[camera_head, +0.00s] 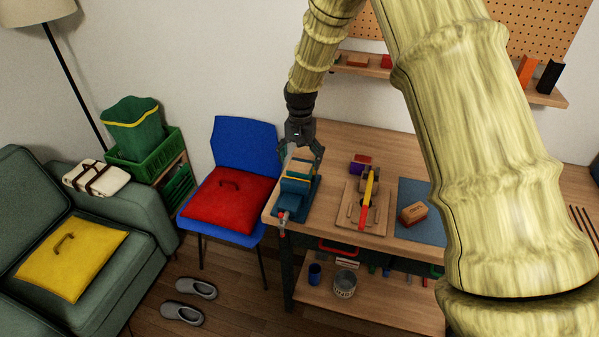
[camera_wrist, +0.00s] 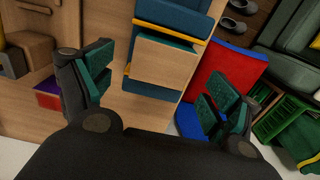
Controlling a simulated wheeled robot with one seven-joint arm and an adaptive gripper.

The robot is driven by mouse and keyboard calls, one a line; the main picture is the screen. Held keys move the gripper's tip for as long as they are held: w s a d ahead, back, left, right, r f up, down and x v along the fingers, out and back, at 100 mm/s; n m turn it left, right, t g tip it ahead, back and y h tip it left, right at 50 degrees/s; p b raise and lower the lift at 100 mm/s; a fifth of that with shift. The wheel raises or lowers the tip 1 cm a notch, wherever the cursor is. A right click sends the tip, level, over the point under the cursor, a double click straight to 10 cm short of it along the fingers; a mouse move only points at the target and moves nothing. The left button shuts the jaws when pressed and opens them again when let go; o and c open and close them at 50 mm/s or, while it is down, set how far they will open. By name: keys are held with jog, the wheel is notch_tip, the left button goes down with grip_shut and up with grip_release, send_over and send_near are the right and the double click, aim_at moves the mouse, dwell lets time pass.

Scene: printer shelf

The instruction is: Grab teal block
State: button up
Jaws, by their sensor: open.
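A teal block-like piece (camera_head: 296,184) with a yellow band stands at the left end of the workbench, on or in a blue-teal vise-like fixture (camera_head: 287,210). In the wrist view a teal body (camera_wrist: 175,16) shows at the top centre, with a yellow strip and a wood-coloured face (camera_wrist: 165,62) below it. I cannot tell where block and fixture divide. My gripper (camera_head: 300,152) is just above this piece, pointing down. In the wrist view my gripper (camera_wrist: 160,88) has its teal-padded fingers wide apart, with nothing held between them.
On the workbench (camera_head: 335,208), a wooden jig (camera_head: 348,208) with a red-and-yellow tool, a purple-and-red block (camera_head: 360,163) and a brown block (camera_head: 413,213) on a blue mat stand to the right. A blue chair (camera_head: 247,142) with a red cushion stands close on the left.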

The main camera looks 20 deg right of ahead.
aim_at(300, 167)
jog(key=shift+s+a+f+p, duration=0.1)
jog(key=shift+f+p, duration=0.4)
jog(key=shift+f, duration=0.65)
jog(key=shift+s+a+f+p, duration=0.1)
jog(key=shift+f+p, duration=0.4)
jog(key=shift+f, duration=0.65)
jog(key=c, duration=1.2)
